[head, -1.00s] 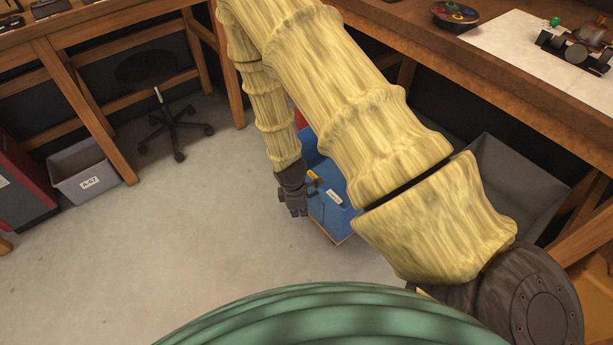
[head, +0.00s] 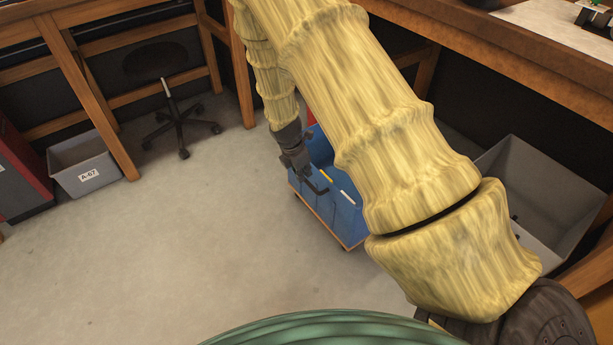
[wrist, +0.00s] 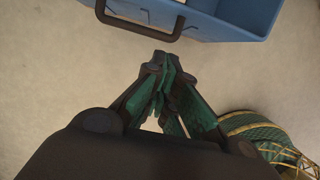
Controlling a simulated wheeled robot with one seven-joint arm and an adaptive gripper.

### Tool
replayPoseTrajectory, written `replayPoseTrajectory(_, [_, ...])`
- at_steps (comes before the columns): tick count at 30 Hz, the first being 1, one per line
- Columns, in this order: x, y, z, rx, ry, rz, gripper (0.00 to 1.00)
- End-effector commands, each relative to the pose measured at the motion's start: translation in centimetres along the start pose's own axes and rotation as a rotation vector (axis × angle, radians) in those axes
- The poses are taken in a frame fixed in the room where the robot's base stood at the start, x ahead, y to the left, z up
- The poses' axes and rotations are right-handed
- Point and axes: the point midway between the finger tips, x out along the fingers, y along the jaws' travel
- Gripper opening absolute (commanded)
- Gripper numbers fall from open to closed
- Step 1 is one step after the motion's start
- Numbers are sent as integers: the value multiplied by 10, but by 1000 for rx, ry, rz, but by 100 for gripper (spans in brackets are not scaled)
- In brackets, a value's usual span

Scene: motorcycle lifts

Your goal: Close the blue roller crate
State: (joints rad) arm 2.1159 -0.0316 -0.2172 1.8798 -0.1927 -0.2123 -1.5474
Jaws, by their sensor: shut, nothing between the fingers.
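The blue roller crate (head: 335,206) stands on a wooden base on the floor, partly hidden behind my arm in the head view. A dark bar handle sticks out from its side. In the wrist view, the crate's blue wall (wrist: 225,27) and the dark handle (wrist: 137,30) show at the top. My gripper (wrist: 161,66) is shut and empty, with its fingertips just short of the handle and a small gap visible. In the head view, my gripper (head: 297,163) is at the crate's left side. How far the crate is open cannot be told.
A grey bin labelled A-67 (head: 88,178) stands far left, near a black stool (head: 175,125). A larger grey bin (head: 540,190) is at the right under the wooden workbench (head: 520,65). The floor left of the crate is clear.

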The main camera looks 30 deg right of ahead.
Motion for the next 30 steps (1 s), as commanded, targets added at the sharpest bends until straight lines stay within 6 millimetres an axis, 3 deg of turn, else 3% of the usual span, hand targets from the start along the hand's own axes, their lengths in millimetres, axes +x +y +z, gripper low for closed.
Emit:
replayPoseTrajectory(15, [87,-1,1,4,0,-2,0])
replayPoseTrajectory(21, [90,0,27,6,1,2,0])
replayPoseTrajectory(30, [91,0,39,3,0,1,0])
